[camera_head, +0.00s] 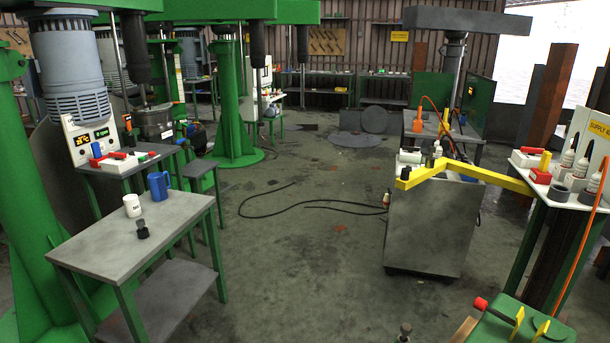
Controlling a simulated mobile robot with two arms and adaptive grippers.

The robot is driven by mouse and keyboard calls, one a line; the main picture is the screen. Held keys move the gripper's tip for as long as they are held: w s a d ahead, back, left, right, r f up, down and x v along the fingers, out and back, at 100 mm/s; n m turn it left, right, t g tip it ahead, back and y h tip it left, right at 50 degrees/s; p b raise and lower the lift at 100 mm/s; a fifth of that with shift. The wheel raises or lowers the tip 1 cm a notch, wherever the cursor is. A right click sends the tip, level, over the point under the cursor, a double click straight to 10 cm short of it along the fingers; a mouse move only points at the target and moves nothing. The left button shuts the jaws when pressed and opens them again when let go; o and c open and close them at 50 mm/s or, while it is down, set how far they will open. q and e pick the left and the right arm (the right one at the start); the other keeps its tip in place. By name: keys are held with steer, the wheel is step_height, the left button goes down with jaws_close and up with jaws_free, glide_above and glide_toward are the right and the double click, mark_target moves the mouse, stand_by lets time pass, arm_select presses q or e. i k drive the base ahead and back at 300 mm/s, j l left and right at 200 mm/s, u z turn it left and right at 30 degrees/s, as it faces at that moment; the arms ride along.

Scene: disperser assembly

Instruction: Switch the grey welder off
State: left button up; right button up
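A grey box-shaped cabinet (428,235) on low casters stands right of the middle and looks like the grey welder. A black cable (320,204) lies in loops on the floor and runs up to its left side. Bottles and small parts sit on its top, and a yellow angled bar (465,171) reaches over it to the right. I cannot make out its switch or whether it is on or off. Neither of my grippers is in view.
A grey table (100,247) at left holds a white cup (132,205) and a blue mug (158,186). A cluttered bench (545,192) stands at right. A green machine (520,325) with a red knob is at lower right. The middle floor is mostly open.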

mark_target(410, 150)
steer(key=i+j+u, duration=0.2)
steer(key=i, duration=0.35)
steer(key=i+j+u, duration=0.1)
steer(key=i+u, duration=0.15)
steer(key=i, duration=0.3)
steer(key=i+l+z, duration=0.1)
steer(key=i+z, duration=0.25)
steer(key=i, duration=0.25)
steer(key=i+z, duration=0.35)
steer(key=i, duration=0.25)
steer(key=i+j+z, duration=0.2)
steer(key=i+z, duration=0.15)
steer(key=i, duration=1)
steer(key=i+u, duration=0.15)
steer(key=i, duration=0.6)
steer(key=i+l, duration=0.15)
steer(key=i, duration=0.65)
steer(key=i+z, duration=0.25)
steer(key=i, duration=0.25)
steer(key=i+z, duration=0.2)
steer(key=i, duration=0.35)
steer(key=i+j+z, duration=0.25)
steer(key=i, duration=0.25)
steer(key=i+j+z, duration=0.2)
steer(key=i, duration=0.3)
steer(key=i+l+z, duration=0.2)
steer(key=i+z, duration=0.7)
steer(key=i, duration=0.15)
steer(key=z, duration=2.85)
